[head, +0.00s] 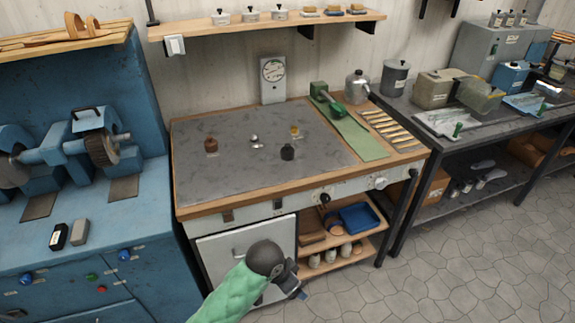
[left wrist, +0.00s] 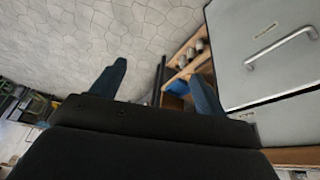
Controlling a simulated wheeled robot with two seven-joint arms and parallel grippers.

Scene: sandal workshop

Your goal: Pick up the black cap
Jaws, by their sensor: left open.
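A small black object (head: 287,152), which looks like the black cap, stands on the grey top of the workbench (head: 230,180). It is too small to make out in detail. My left gripper (head: 300,292) is low in front of the bench, beside the white cabinet door, well apart from the black object. In the left wrist view my left gripper (left wrist: 157,85) has its two fingers spread, with nothing between them. The black object does not show in that view. My right gripper is not in view.
Near the black object are a brown bottle (head: 211,145), small silver pieces (head: 254,138) and an amber jar (head: 295,132). A green mat (head: 358,138) with a green tool lies to the right. The bench's wooden front edge (head: 240,202) stands above my gripper. Much of the grey top is bare.

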